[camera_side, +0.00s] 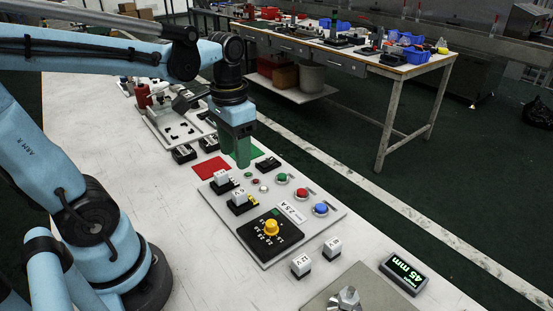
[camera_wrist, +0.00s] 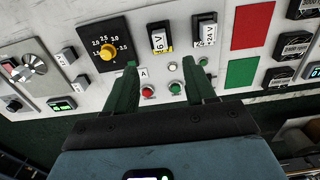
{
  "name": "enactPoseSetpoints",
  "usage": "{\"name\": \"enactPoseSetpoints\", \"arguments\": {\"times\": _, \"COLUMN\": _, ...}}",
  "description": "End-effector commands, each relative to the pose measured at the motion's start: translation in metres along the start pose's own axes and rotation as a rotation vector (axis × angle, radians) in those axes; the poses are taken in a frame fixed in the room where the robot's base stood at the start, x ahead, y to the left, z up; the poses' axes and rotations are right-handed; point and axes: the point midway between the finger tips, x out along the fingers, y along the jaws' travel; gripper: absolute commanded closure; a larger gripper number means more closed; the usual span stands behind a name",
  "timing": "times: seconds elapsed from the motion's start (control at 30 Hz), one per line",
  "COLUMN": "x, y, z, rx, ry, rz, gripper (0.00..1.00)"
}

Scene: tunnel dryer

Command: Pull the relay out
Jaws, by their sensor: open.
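Two white-topped relay blocks stand in black sockets on the grey panel (camera_side: 270,249). One is marked 6V (camera_side: 239,196) and shows in the wrist view (camera_wrist: 158,36). The other, marked 24V in the wrist view (camera_wrist: 206,30), is also in the side view (camera_side: 221,177). My gripper (camera_side: 242,163) is open and empty, pointing down beside the panel's far end, over the green square. In the wrist view its green fingers (camera_wrist: 167,66) are spread wide, with both relays beyond the tips. It touches neither relay.
The panel has a yellow dial (camera_side: 271,227), a red button (camera_side: 302,193) and a blue button (camera_side: 321,209). Two loose white-topped blocks (camera_side: 300,264) (camera_side: 332,247) stand nearby.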

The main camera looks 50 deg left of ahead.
Motion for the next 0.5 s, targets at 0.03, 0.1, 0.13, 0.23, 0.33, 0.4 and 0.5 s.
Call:
{"name": "enactPoseSetpoints", "arguments": {"times": 0.03, "x": 0.005, "y": 0.000, "z": 0.000, "rx": 0.000, "ry": 0.001, "rz": 0.000, "gripper": 0.45}}
{"name": "enactPoseSetpoints", "arguments": {"times": 0.1, "x": 0.014, "y": 0.000, "z": 0.000, "rx": 0.000, "ry": 0.002, "rz": 0.000, "gripper": 0.45}}
{"name": "enactPoseSetpoints", "arguments": {"times": 0.13, "x": 0.018, "y": 0.000, "z": 0.000, "rx": 0.000, "ry": 0.002, "rz": 0.000, "gripper": 0.45}}
{"name": "enactPoseSetpoints", "arguments": {"times": 0.23, "x": 0.031, "y": 0.000, "z": -0.001, "rx": 0.000, "ry": 0.003, "rz": 0.000, "gripper": 0.45}}
{"name": "enactPoseSetpoints", "arguments": {"times": 0.33, "x": 0.043, "y": 0.000, "z": 0.000, "rx": 0.000, "ry": 0.003, "rz": 0.000, "gripper": 0.45}}
{"name": "enactPoseSetpoints", "arguments": {"times": 0.4, "x": 0.052, "y": 0.000, "z": -0.001, "rx": 0.000, "ry": 0.004, "rz": 0.000, "gripper": 0.45}}
{"name": "enactPoseSetpoints", "arguments": {"times": 0.5, "x": 0.063, "y": 0.000, "z": 0.000, "rx": 0.000, "ry": 0.004, "rz": 0.000, "gripper": 0.45}}
